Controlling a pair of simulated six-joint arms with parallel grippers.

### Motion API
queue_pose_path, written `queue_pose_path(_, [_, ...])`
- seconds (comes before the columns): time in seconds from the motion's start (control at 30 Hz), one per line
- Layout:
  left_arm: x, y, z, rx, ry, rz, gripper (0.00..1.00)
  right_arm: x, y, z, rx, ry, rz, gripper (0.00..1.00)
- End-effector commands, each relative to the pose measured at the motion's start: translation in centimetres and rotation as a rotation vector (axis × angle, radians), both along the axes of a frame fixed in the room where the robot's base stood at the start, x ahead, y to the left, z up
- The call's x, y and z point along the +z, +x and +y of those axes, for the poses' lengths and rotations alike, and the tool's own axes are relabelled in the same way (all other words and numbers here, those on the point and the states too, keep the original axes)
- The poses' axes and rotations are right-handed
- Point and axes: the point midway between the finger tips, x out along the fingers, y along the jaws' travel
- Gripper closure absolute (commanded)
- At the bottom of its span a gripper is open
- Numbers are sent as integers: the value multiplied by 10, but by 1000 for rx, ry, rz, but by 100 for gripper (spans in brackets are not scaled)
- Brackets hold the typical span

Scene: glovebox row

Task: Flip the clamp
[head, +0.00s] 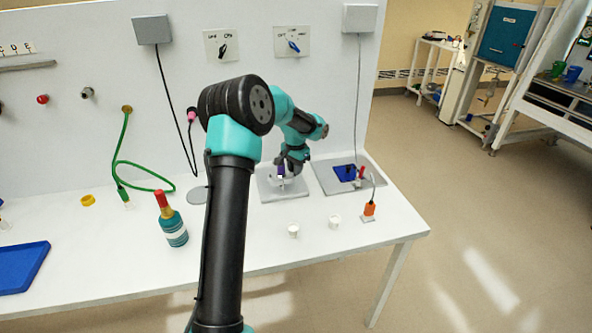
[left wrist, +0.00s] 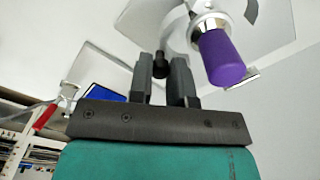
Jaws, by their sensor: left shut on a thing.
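A clamp-like fixture with a purple handle (head: 281,172) stands on a grey square plate (head: 268,194) on the white bench. In the left wrist view the purple handle (left wrist: 220,58) is right of my fingers, on a pale metal body (left wrist: 207,22). My left gripper (head: 287,170) is at this fixture, and its arm hides part of it. In the left wrist view my left gripper (left wrist: 164,78) is shut on a small black part (left wrist: 160,66) that seems to belong to the clamp. The exact contact is hard to see. My right gripper is not in view.
A plate with a blue pad (head: 344,171) and a red-handled fixture (head: 361,173) lies to the right. Two white cups (head: 293,231) (head: 334,222), an orange item (head: 369,210) and a teal bottle (head: 172,226) stand nearer.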

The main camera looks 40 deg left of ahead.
Motion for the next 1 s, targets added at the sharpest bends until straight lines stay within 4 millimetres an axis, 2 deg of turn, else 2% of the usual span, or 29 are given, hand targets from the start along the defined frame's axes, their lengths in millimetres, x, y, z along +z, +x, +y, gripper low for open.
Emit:
queue_pose_path(0.33, [0, 3, 9, 197, 0, -1, 100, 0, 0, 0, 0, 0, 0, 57])
queue_pose_path(0.87, [0, 3, 11, 236, 0, -1, 100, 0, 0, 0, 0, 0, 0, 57])
queue_pose_path(0.9, [0, 3, 11, 236, 0, -1, 81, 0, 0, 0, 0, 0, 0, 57])
queue_pose_path(1.0, [0, 3, 11, 235, 0, -1, 71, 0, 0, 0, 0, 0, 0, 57])
